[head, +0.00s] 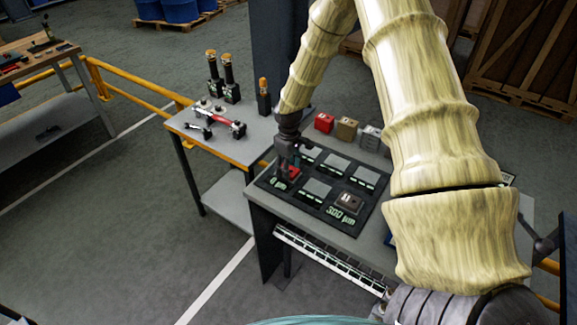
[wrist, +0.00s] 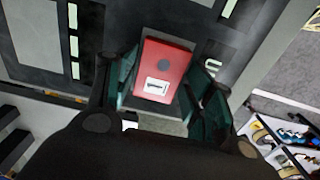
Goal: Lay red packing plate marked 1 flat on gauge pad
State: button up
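The red packing plate marked 1 (wrist: 165,66) lies on the dark gauge board at its near-left place, beside the "0 µm" lettering. It also shows in the head view (head: 293,173), partly hidden by my gripper. My gripper (head: 285,168) points down at this place. In the wrist view my gripper (wrist: 166,78) has its fingers apart, one on each side of the red plate, with a narrow gap at the right. Contact at the left finger is unclear. The plate looks flat, but its underside is hidden, so I cannot tell if it rests fully on the pad.
The gauge board (head: 380,208) has several grey pads; a brownish plate (head: 348,203) sits by "300 µm". Red (head: 324,122), tan (head: 346,129) and grey (head: 370,138) blocks stand behind. A side table (head: 230,140) at left holds tools. My arm hides the bench's right part.

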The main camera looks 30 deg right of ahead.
jog(key=shift+o, duration=0.6)
notch_tip(320, 180, up, 12)
dwell(0.5)
jog(key=shift+r, duration=0.1)
notch_tip(320, 180, up, 6)
jog(key=p, duration=0.4)
jog(key=shift+p, duration=0.4)
jog(key=shift+f, duration=0.2)
